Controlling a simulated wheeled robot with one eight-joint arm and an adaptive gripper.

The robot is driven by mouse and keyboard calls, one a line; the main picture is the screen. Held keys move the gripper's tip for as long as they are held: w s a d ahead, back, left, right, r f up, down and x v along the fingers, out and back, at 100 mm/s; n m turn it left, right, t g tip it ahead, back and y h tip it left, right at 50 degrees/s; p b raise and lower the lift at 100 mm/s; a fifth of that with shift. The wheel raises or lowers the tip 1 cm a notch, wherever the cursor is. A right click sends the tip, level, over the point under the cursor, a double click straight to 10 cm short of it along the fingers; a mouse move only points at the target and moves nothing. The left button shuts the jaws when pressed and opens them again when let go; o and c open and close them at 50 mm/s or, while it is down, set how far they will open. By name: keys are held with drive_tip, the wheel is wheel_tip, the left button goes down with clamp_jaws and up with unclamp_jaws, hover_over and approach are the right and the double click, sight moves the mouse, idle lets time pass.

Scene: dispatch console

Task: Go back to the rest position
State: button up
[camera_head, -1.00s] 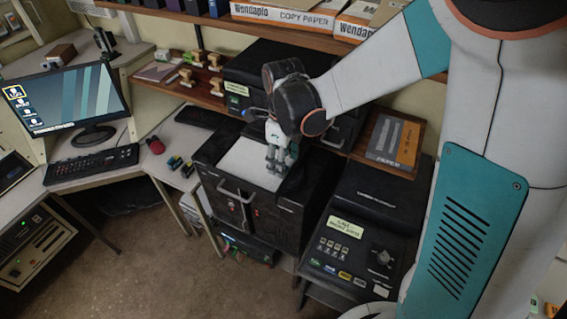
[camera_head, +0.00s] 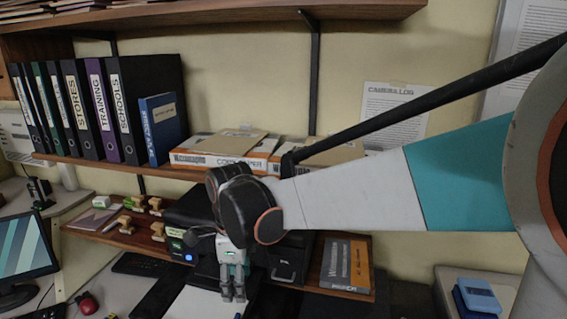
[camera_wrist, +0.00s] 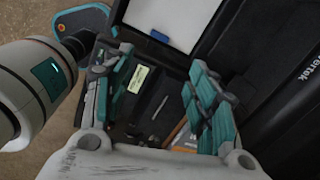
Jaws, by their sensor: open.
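My gripper (camera_head: 233,287) hangs fingers down at the end of my white and teal arm, above the dark console. In the wrist view my gripper (camera_wrist: 158,110) shows two teal and grey finger sets spread apart with nothing held between them. A white panel (camera_head: 196,303) lies below and left of the fingers; it also shows at the top of the wrist view (camera_wrist: 165,20). I cannot tell how high the fingertips are above the console.
Wooden-handled stamps (camera_head: 138,205) lie on the lower shelf. A grey and orange box (camera_head: 346,263) lies right of my gripper. A monitor (camera_head: 22,252) is far left.

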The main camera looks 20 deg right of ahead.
drive_tip(key=s+d+f+n+t+b, duration=0.3)
drive_tip(key=s+n, duration=0.4)
drive_tip(key=n, duration=0.4)
drive_tip(key=s+d+f+n+t+b, duration=0.2)
drive_tip(key=s+d+n+b, duration=0.3)
drive_tip(key=n, duration=0.6)
drive_tip(key=shift+s+f+n+t+b, duration=0.4)
drive_tip(key=shift+s+t, duration=0.3)
drive_tip(key=shift+s, duration=0.3)
drive_tip(key=shift+d, duration=0.1)
